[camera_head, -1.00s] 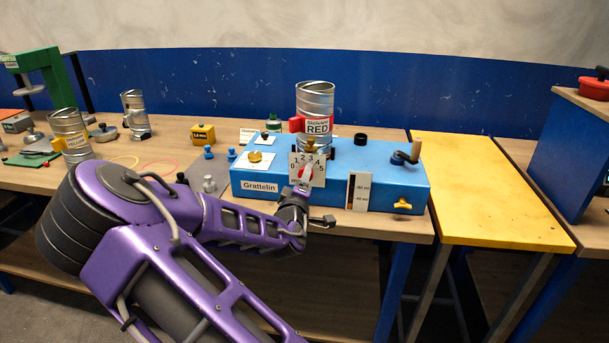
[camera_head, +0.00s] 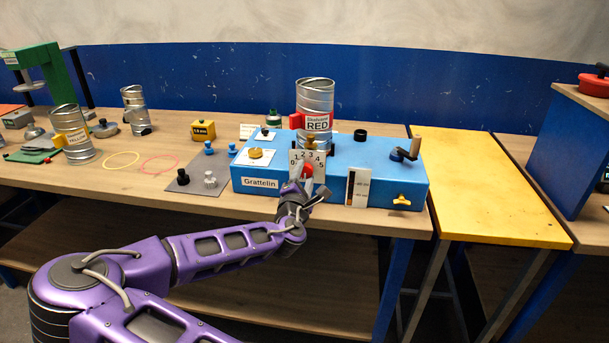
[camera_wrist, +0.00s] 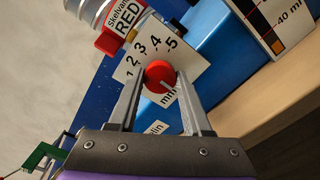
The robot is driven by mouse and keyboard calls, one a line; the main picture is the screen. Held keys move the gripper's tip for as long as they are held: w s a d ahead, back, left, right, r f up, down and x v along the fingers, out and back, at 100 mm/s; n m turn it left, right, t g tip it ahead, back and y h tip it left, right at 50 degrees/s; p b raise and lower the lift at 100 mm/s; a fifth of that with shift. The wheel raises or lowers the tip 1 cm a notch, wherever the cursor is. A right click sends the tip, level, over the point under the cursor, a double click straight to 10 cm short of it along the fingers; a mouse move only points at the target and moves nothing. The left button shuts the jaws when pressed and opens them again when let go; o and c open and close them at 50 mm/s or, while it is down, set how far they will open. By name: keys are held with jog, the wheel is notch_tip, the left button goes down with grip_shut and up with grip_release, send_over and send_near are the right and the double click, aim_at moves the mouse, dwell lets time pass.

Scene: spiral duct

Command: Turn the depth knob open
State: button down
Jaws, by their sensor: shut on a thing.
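The depth knob (camera_wrist: 158,76) is a red round knob with a pale pointer line, in front of a white dial plate (camera_wrist: 182,54) numbered 1 to 5 in the wrist view. It also shows in the head view (camera_head: 307,171) on the front of the blue Grattelin machine (camera_head: 345,178). My gripper (camera_wrist: 158,88) is shut on the knob, one finger on each side. In the wrist view the pointer line slants toward the lower right, and the dial appears tilted. In the head view my gripper (camera_head: 301,184) partly covers the plate's lower part.
A metal can labelled RED (camera_head: 316,100) stands upright on the machine. A scale card (camera_head: 357,188) stands right of my gripper. The yellow table (camera_head: 490,190) is clear.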

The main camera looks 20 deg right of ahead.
jog(key=shift+r+n, duration=0.1)
jog(key=shift+n, duration=0.8)
jog(key=shift+c, duration=1.7)
grip_release()
